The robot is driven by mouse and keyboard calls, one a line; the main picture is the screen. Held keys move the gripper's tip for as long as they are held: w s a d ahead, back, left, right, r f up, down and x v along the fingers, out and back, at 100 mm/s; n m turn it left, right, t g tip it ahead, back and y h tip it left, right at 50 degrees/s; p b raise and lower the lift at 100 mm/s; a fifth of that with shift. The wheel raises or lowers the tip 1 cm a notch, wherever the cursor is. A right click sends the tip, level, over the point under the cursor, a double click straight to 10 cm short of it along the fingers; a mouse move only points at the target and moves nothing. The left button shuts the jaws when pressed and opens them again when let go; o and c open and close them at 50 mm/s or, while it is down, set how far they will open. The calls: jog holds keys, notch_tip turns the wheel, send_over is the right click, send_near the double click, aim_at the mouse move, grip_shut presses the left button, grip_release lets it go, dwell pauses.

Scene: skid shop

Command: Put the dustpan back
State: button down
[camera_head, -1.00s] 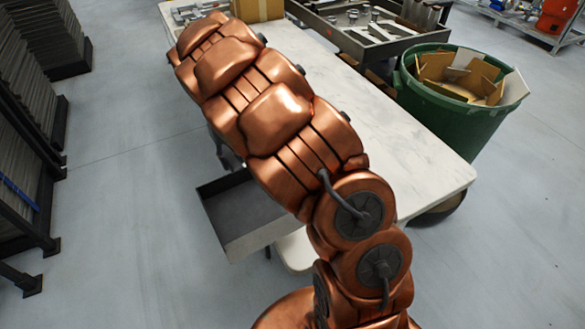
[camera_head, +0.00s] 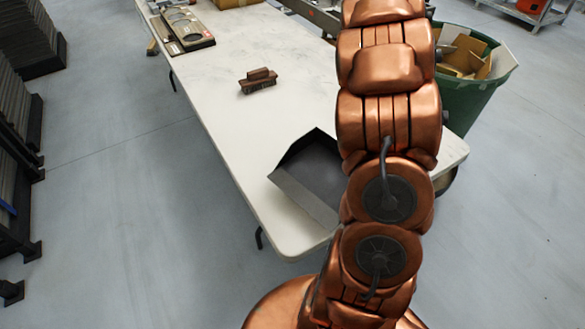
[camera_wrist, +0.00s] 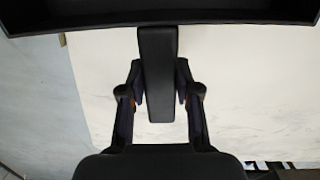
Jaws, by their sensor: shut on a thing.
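The dustpan is a dark, shallow pan (camera_head: 310,172) seen at the near end of the white table, left of my arm. It overlaps the tabletop in the head view; I cannot tell whether it touches it. In the wrist view the pan's dark edge (camera_wrist: 160,17) spans the top. My gripper (camera_wrist: 159,88) is shut on its black handle (camera_wrist: 157,60), one finger on each side. My gripper is hidden behind my arm in the head view.
The white table (camera_head: 235,125) has much free room. A small brown block-like object (camera_head: 258,80) lies mid-table. A flat tray of parts (camera_head: 185,32) sits at the far left edge. A green bin of cardboard scraps (camera_head: 473,98) stands right, and dark racks (camera_head: 15,130) stand left.

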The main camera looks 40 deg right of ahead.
jog(key=s+d+f+m, duration=0.1)
jog(key=s+d+m, duration=0.2)
jog(key=s, duration=0.2)
jog(key=w+a+p, duration=0.1)
jog(key=w, duration=0.4)
jog(key=w+a+f+p, duration=0.1)
jog(key=w, duration=0.4)
jog(key=w+a+p, duration=0.1)
jog(key=w, duration=0.4)
jog(key=shift+w+f, duration=0.2)
jog(key=shift+f, duration=0.05)
jog(key=shift+f+p, duration=0.9)
jog(key=shift+f, duration=0.9)
jog(key=c, duration=0.8)
grip_release()
